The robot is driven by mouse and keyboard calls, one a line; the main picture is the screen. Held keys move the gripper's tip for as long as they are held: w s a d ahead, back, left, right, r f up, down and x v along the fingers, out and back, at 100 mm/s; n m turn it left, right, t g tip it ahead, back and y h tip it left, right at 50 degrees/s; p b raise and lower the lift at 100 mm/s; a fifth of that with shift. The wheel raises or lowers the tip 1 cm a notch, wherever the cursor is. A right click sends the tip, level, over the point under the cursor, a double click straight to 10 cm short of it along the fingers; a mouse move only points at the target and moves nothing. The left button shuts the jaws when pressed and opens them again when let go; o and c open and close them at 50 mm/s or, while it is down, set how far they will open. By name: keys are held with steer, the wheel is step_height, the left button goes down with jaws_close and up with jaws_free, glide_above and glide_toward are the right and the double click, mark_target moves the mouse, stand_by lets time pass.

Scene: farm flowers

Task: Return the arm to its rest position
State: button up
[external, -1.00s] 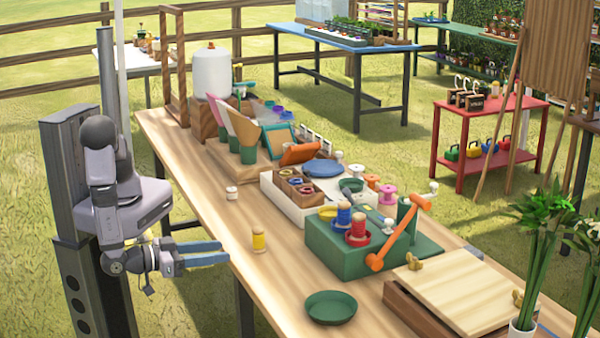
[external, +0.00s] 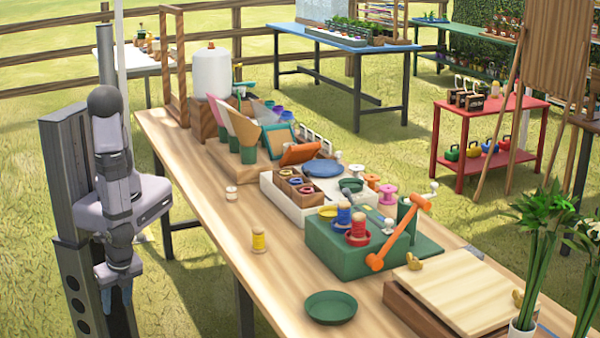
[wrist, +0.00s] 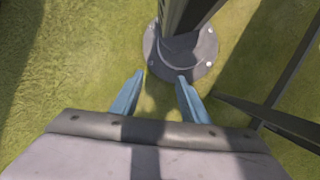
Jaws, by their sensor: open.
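My arm is folded close to its column at the left of the external view, off the table's edge. My gripper (external: 117,298) hangs low there, pointing down, with its blue fingers partly seen against the column. In the wrist view my gripper (wrist: 161,90) shows two blue fingers apart with nothing between them. Below them are grass and the round foot of my column.
The wooden table (external: 205,215) stands to the right of my arm. On it are a yellow spool (external: 258,240), a small white jar (external: 231,193), a green dish (external: 331,307) and a green box (external: 330,250) with an orange crank. Dark table legs (wrist: 275,120) show at right in the wrist view.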

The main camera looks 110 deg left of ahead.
steer(key=w+a+r+n+t+p, duration=0.1)
steer(key=w+a+r+p, duration=0.2)
steer(key=a+r, duration=0.3)
steer(key=w+a+r+n+t+p, duration=0.1)
steer(key=w+a+r+n+p, duration=0.1)
steer(key=w+a+r, duration=0.4)
steer(key=w+a+r+n+t+h+p, duration=0.1)
steer(key=w+a+r+p, duration=0.3)
steer(key=r, duration=1)
steer(key=shift+w+a+n+t, duration=0.3)
steer(key=shift+w+a+n, duration=0.1)
steer(key=shift+a, duration=0.85)
